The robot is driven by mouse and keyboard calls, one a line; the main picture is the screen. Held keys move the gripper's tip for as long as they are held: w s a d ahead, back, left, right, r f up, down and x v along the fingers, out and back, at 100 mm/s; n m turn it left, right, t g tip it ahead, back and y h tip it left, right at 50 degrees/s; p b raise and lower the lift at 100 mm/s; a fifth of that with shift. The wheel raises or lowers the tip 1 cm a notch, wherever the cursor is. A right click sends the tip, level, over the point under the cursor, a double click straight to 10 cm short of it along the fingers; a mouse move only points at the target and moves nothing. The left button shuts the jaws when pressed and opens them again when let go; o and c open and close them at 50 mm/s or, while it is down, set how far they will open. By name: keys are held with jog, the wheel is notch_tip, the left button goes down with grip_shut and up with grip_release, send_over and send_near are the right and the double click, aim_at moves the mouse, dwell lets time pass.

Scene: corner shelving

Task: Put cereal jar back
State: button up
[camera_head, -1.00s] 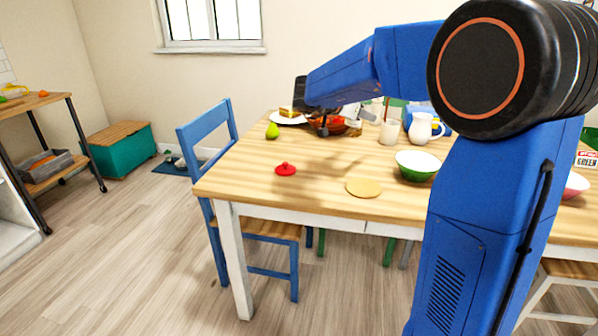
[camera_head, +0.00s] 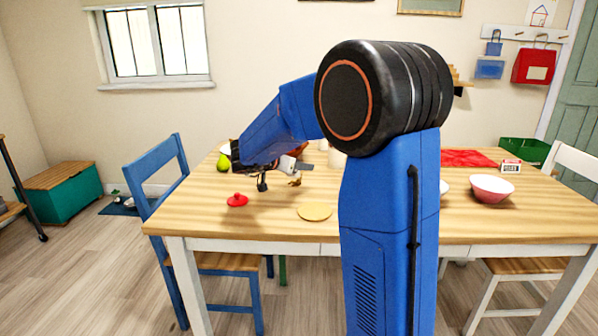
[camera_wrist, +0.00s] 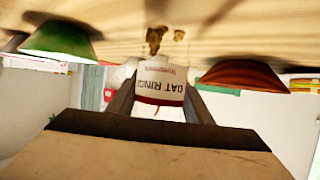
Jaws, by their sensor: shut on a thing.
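My gripper (camera_wrist: 160,98) is shut on the cereal jar (camera_wrist: 164,82), a pale jar with a white "OAT RINGS" label. The label reads upside down in the wrist view, and the gripper's own body covers the lower part of that view. In the head view, my gripper (camera_head: 264,178) is over the left part of the table, near a red knobbed lid (camera_head: 237,200). The jar shows there only as a small whitish shape beside the fingers, partly hidden. Small brown pieces (camera_wrist: 155,38) show beyond the jar; whether they are inside it or loose is unclear.
A green bowl (camera_wrist: 60,42) and a brown bowl (camera_wrist: 240,75) flank the jar.

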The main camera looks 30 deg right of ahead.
jog(key=shift+f, duration=1)
jog(key=shift+f, duration=0.1)
jog(key=o, duration=1.4)
jog(key=shift+c, duration=0.2)
